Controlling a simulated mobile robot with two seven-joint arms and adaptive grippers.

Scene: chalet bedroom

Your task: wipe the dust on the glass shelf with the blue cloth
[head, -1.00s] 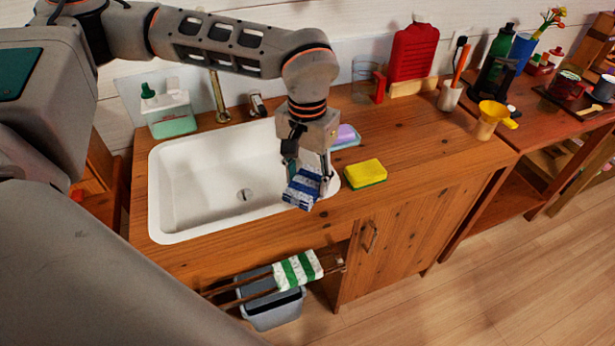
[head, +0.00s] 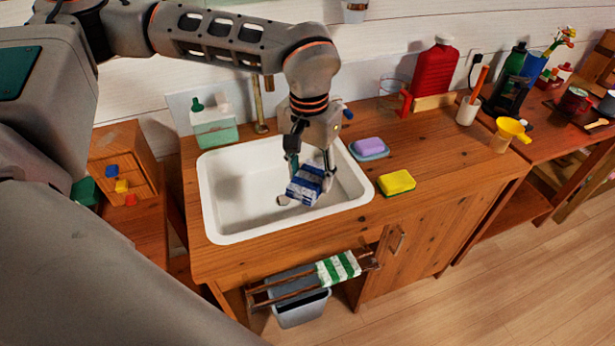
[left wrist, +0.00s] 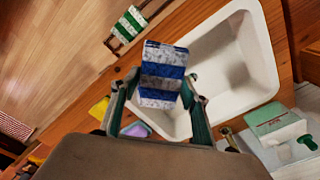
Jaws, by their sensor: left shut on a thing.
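My left gripper (head: 308,172) is shut on the blue-and-white striped cloth (head: 304,187), holding it above the white sink (head: 225,215). In the left wrist view the cloth (left wrist: 162,75) sits between the two fingers of the gripper (left wrist: 160,88), with dark blue and speckled white bands. The cloth hides part of the basin. I cannot make out the glass shelf or any dust in these views. My right gripper is not in view.
A yellow sponge (head: 397,182) and a purple soap on a dish (head: 369,147) lie right of the sink. A soap box (head: 213,126) and the tap (head: 260,105) stand behind it. A green-striped towel (head: 338,267) hangs below on a rail. A cup (head: 355,10) shows at the top edge.

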